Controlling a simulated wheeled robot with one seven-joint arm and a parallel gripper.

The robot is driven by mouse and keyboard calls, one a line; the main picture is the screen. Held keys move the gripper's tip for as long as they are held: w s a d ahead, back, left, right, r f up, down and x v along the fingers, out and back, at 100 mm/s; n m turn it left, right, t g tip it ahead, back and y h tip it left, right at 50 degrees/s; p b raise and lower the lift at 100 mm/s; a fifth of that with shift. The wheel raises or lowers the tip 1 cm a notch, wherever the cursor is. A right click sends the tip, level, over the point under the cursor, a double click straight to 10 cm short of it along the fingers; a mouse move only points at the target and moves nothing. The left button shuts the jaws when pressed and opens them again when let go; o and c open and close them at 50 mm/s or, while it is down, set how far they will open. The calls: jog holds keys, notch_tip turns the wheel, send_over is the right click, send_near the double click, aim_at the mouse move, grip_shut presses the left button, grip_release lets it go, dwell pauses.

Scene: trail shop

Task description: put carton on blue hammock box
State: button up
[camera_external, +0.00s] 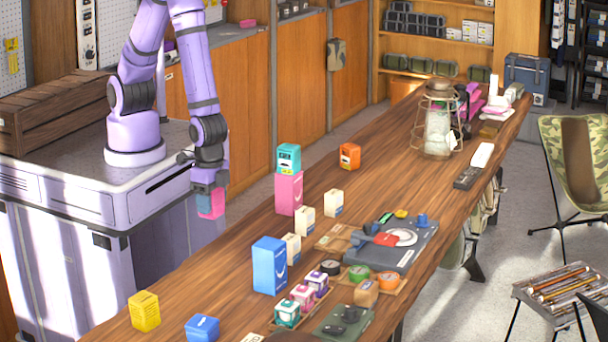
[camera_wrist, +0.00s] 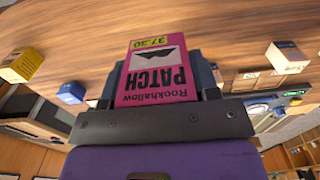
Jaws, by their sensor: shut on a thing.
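My gripper (camera_external: 207,188) is shut on a small pink carton (camera_external: 212,204). It holds the carton in the air beside the table's left edge. In the wrist view the carton (camera_wrist: 157,73) sits between the fingers, with upside-down "PATCH" print and a yellow price strip. A tall blue box (camera_external: 269,266) with a white curved mark, seemingly the blue hammock box, stands upright on the table, to the right of and nearer the camera than my gripper. Its visible top is bare. I cannot make it out in the wrist view.
A yellow box (camera_external: 145,311) and a low blue box (camera_external: 202,328) stand at the near end. A teal box (camera_external: 289,158) sits on a tall pink box (camera_external: 289,194). Cream boxes (camera_external: 305,219) and a tray of small cartons (camera_external: 303,295) are near the blue box.

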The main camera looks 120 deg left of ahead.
jog(key=w+r, duration=0.4)
jog(key=w, duration=0.1)
send_over(269, 243)
jog(key=shift+s+a+f, duration=0.1)
jog(key=shift+s+f, duration=0.15)
jog(key=shift+f, duration=0.3)
jog(key=shift+w, duration=0.25)
jog(key=shift+f, duration=1.75)
jog(key=shift+f, duration=0.15)
jog(key=o, duration=1)
